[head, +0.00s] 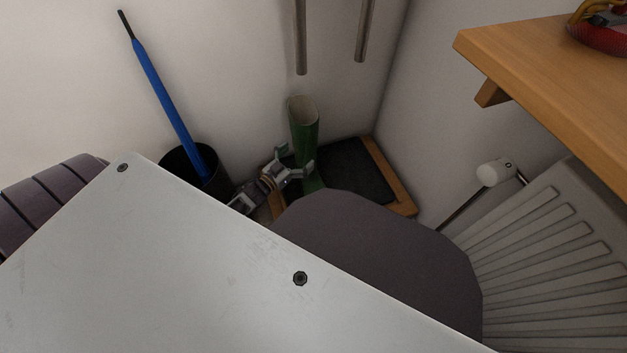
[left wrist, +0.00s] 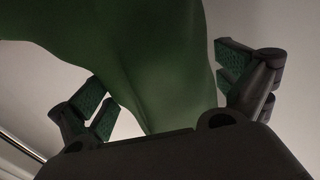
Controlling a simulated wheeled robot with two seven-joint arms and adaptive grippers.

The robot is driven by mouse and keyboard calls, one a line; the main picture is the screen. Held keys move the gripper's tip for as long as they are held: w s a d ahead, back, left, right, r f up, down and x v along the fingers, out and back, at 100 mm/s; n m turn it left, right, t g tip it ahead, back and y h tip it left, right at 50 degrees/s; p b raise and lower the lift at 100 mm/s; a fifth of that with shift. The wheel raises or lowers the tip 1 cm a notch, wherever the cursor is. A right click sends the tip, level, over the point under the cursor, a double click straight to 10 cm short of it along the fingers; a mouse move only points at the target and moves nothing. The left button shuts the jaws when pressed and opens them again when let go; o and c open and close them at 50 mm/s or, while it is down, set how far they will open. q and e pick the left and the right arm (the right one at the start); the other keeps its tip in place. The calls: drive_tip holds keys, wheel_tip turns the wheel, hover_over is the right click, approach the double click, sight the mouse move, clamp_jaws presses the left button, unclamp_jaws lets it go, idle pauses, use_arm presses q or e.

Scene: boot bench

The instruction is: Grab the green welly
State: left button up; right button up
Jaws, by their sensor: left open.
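The green welly (head: 304,125) stands upright on a dark boot tray (head: 376,150) with a wooden rim, in the corner. Its lower part is partly hidden by my gripper and a grey rounded shape in front. My left gripper (head: 297,163) is open at the welly's shaft, low down. In the left wrist view the welly (left wrist: 160,60) fills the middle, with one finger of my left gripper (left wrist: 160,92) on each side. A gap shows beside the left finger; I cannot tell whether the right finger touches. My right gripper is not in view.
A black bin (head: 177,163) holding a blue umbrella (head: 165,95) stands left of the tray. A radiator (head: 545,265) with a white valve (head: 494,172) is at the right, under a wooden shelf (head: 550,65). Two metal tubes (head: 301,40) hang above the welly.

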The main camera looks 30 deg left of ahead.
use_arm(q)
drive_tip(key=shift+b+x, duration=0.35)
drive_tip(key=shift+x, duration=0.75)
drive_tip(key=shift+c, duration=0.4)
drive_tip(key=shift+c, duration=1.2)
drive_tip(key=c, duration=1.4)
drive_tip(key=shift+r, duration=0.1)
drive_tip(key=shift+c, duration=0.8)
drive_tip(key=shift+r, duration=0.2)
